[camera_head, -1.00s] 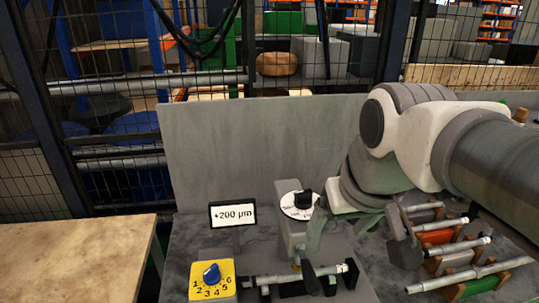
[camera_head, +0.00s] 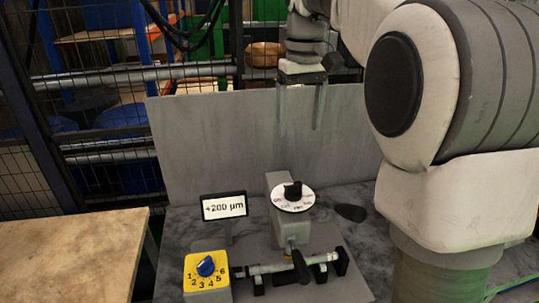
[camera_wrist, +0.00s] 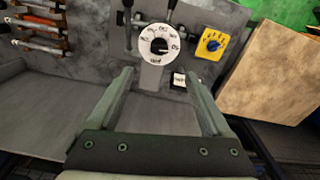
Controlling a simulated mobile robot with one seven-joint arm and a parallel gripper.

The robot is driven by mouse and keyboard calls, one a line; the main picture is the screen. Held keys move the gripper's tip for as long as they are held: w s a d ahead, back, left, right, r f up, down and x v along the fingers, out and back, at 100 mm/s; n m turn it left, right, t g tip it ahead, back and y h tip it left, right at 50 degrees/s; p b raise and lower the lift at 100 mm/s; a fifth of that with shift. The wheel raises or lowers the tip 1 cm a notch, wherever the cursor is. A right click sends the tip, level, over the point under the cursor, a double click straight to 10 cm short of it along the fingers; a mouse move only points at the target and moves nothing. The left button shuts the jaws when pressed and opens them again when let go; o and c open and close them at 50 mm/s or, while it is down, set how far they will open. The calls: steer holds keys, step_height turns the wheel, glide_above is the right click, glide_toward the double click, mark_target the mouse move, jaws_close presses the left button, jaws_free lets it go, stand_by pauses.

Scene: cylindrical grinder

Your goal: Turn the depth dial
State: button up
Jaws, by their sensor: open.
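A round white dial with a black knob (camera_head: 293,190) sits on top of a grey block, with small print around its rim that is hard to read. It also shows in the wrist view (camera_wrist: 159,45), beyond my fingertips. A yellow block with a blue knob (camera_head: 206,266) and the numbers 1 to 6 stands at the front left; it shows in the wrist view too (camera_wrist: 212,43). A small display (camera_head: 223,207) reads +200 µm. My gripper (camera_head: 299,130) is open and empty, its fingers pointing down above the white dial, apart from it. Its two fingers show in the wrist view (camera_wrist: 160,73).
A metal rod (camera_head: 270,268) lies across black supports in front of the dial block. A grey upright panel (camera_head: 210,140) stands behind. A wooden table (camera_head: 70,255) is at the left. A rack of rods (camera_wrist: 40,35) shows in the wrist view; my arm covers the right of the head view.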

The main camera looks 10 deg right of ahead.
mark_target(294, 184)
steer(key=f, duration=1.1)
steer(key=w+f, duration=0.1)
steer(key=f, duration=0.5)
steer(key=shift+w+f+b, duration=0.1)
steer(key=shift+f+b, duration=0.15)
steer(key=shift+b, duration=0.1)
jaws_close()
